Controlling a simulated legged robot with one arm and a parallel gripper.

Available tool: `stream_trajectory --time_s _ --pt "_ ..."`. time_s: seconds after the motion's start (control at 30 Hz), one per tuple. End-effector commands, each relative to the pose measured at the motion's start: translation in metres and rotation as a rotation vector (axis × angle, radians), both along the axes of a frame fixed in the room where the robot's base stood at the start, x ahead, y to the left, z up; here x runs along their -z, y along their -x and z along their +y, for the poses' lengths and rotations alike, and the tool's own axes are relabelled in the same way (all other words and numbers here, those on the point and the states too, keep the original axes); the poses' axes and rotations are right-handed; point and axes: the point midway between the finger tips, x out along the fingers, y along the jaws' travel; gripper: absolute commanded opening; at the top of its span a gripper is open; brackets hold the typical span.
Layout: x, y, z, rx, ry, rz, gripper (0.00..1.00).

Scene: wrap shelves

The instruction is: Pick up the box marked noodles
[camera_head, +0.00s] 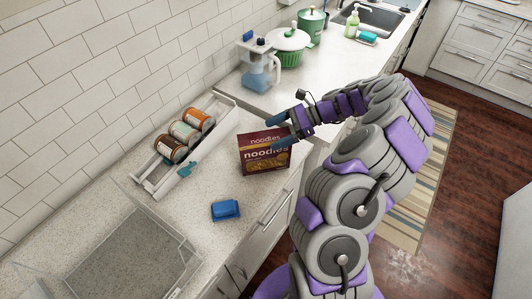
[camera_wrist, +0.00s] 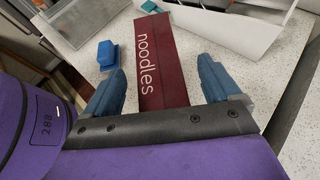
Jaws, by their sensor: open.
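The dark red box marked noodles (camera_head: 263,157) stands upright on the counter near its front edge, with the word on its top and front faces. My gripper (camera_head: 280,131) is at the box's upper right, with its blue fingers spread. In the wrist view, the box top (camera_wrist: 160,55) lies between the two open fingers of my gripper (camera_wrist: 162,88), with a gap on each side. I cannot tell from these views whether a finger touches the box.
A blue sponge-like block (camera_head: 225,210) lies on the counter in front. A white rack (camera_head: 150,182) with cans (camera_head: 185,132) stands against the wall side. A clear bin (camera_head: 135,250) is at lower left. A water pitcher (camera_head: 258,68) and green pots stand behind.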

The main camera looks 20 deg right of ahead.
Motion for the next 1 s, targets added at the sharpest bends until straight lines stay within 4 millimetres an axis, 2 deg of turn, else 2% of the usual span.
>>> stream_trajectory --time_s 0.1,0.33,1.0 --pt "0.0063 -0.0024 0.0137 -0.002 0.001 0.0 0.9" --pt "0.0066 -0.0028 0.0139 0.0 0.001 0.0 0.9" --pt "0.0066 -0.0028 0.0138 0.0 0.0 0.001 0.26"
